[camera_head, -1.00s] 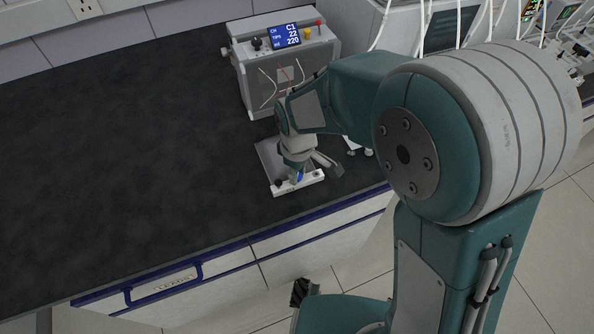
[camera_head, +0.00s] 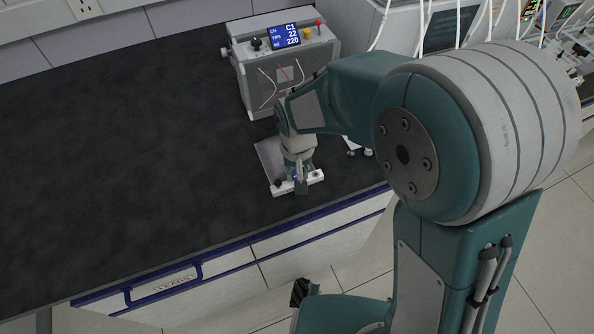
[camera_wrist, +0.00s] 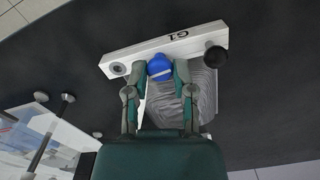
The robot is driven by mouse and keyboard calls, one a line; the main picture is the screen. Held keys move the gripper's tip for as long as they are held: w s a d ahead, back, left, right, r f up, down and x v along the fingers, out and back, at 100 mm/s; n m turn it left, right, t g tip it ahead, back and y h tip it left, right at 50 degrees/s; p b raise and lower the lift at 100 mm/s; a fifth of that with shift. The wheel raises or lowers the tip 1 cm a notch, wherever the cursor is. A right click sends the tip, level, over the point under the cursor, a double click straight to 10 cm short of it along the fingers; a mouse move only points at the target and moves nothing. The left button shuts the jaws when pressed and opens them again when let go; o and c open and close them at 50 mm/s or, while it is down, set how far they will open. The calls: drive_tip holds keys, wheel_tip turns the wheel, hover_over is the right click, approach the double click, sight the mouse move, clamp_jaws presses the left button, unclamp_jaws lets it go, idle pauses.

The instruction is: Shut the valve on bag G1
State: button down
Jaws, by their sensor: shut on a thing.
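Bag G1 lies on the dark bench, a grey ribbed bag (camera_wrist: 176,112) with a white bar marked G1 (camera_wrist: 150,50) along one end. A blue valve knob (camera_wrist: 160,68) sits at the middle of the bar. My gripper (camera_wrist: 160,76) is shut on the blue knob, one finger on each side, in the wrist view. In the head view my gripper (camera_head: 299,186) points down at the white bar (camera_head: 283,187), and the knob is mostly hidden behind it. A black round cap (camera_wrist: 215,57) and a grey round port (camera_wrist: 118,68) sit at the bar's ends.
A grey box instrument with a blue display reading C1 (camera_head: 284,36) stands just behind the bag. The bench top (camera_head: 130,150) is clear to the left. The bench's front edge with a blue trim (camera_head: 240,240) is close in front of the bag.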

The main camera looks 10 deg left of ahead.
drive_tip(key=shift+s+m, duration=0.1)
drive_tip(key=shift+m, duration=0.6)
drive_tip(key=shift+c, duration=2.3)
unclamp_jaws()
wheel_tip(320, 180, up, 12)
